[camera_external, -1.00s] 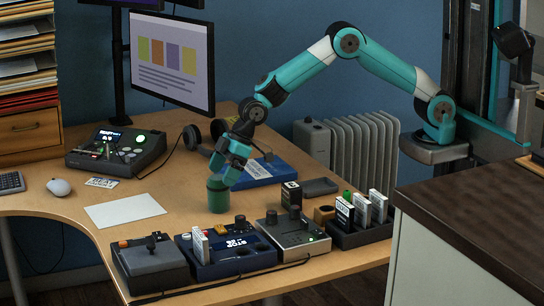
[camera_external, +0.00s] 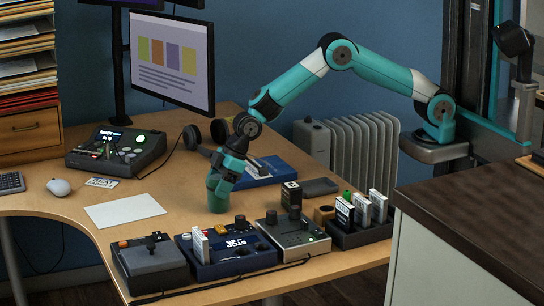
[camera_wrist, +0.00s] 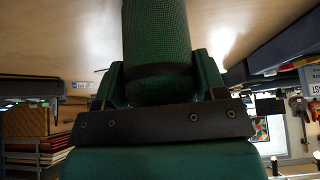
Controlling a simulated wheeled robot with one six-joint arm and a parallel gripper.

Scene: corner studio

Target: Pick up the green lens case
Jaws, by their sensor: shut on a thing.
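The green lens case (camera_external: 218,200) is a dark green cylinder standing upright on the wooden desk, behind the row of control boxes. My gripper (camera_external: 217,184) is lowered over its top and shut on it from above. In the wrist view the textured green lens case (camera_wrist: 157,40) sits between the two teal fingers of my gripper (camera_wrist: 160,75). Its dark band shows near the jaws. The case appears to rest on the desk; I cannot see any gap under it.
Control boxes (camera_external: 228,254) with small cards stand along the front edge. A white paper sheet (camera_external: 125,210) lies to the left, with a mouse (camera_external: 59,187) beyond. Headphones (camera_external: 193,137) lie at the back.

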